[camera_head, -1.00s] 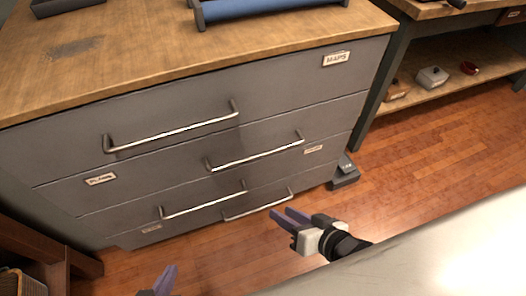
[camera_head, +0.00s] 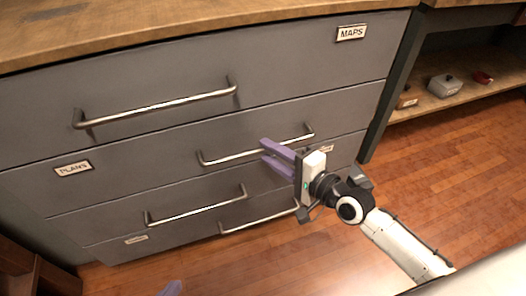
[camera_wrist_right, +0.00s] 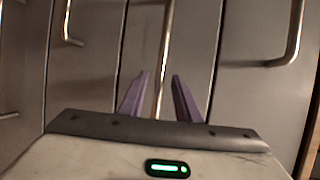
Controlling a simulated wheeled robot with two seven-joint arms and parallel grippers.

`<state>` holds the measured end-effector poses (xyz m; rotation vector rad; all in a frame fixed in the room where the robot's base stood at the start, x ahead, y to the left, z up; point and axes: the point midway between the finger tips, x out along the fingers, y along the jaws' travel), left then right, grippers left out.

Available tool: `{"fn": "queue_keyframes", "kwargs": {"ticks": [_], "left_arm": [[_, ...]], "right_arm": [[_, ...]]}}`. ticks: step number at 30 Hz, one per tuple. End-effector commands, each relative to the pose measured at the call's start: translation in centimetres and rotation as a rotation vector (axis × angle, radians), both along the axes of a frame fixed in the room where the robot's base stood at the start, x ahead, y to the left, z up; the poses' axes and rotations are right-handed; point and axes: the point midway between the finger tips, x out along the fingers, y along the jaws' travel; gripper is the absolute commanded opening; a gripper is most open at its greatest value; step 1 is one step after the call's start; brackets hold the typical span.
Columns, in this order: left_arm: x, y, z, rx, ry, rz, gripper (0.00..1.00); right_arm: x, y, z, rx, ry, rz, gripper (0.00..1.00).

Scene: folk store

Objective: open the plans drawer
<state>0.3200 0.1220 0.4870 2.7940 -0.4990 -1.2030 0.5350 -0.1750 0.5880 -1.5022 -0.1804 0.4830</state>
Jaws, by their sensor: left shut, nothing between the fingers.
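The plans drawer (camera_head: 130,165) is the second grey drawer from the top, with a "PLANS" label (camera_head: 73,168) at its left. It looks shut. Its metal bar handle (camera_head: 225,158) is right of the label. My right gripper (camera_head: 264,158) is at the right part of this handle, its purple fingers pointing at the drawer front. In the right wrist view the bar (camera_wrist_right: 165,45) runs between the two parted fingers (camera_wrist_right: 158,95), with gaps beside it. My left gripper (camera_head: 173,288) shows only a purple fingertip at the bottom edge, away from the drawers.
Above is the "MAPS" drawer (camera_head: 350,33) with its own handle (camera_head: 160,107). Two lower drawers have handles (camera_head: 195,207) close below. A wooden top (camera_head: 200,25) covers the cabinet. Wooden floor (camera_head: 440,180) is clear at right, beside a low shelf (camera_head: 440,100).

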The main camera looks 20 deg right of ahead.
Motion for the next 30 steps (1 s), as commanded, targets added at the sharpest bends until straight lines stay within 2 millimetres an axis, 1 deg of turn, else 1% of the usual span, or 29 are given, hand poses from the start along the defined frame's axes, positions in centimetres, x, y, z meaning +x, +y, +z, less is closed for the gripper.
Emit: {"fn": "queue_keyframes", "kwargs": {"ticks": [1,6,10,17,18,22,23,30], "left_arm": [[0.1,-0.1,-0.3,0.0,0.004,-0.006,0.0],[0.2,-0.4,-0.6,0.003,0.017,-0.022,0.0],[0.2,-0.5,-0.6,0.005,0.023,-0.027,0.0],[0.1,-0.5,-0.6,0.005,0.024,-0.027,0.0],[0.1,-0.5,-0.6,0.005,0.024,-0.027,0.0],[0.1,-0.5,-0.6,0.005,0.024,-0.027,0.0],[0.1,-0.5,-0.6,0.005,0.024,-0.027,0.0],[0.2,-0.5,-0.6,0.004,0.023,-0.027,0.0]], "right_arm": [[0.8,0.4,-0.2,0.001,-0.003,0.0,0.3],[2.4,1.1,-0.5,0.0,-0.001,0.0,0.3],[2.8,1.3,-0.6,-0.002,0.0,0.0,0.3],[2.8,1.3,-0.6,-0.003,0.001,0.001,0.3],[2.8,1.3,-0.6,-0.002,0.0,0.0,0.23],[2.8,1.3,-0.6,-0.002,0.0,0.0,0.02],[2.7,1.3,-0.6,-0.002,0.0,0.0,0.0],[2.8,1.3,-0.6,-0.002,0.0,0.001,0.0]]}}
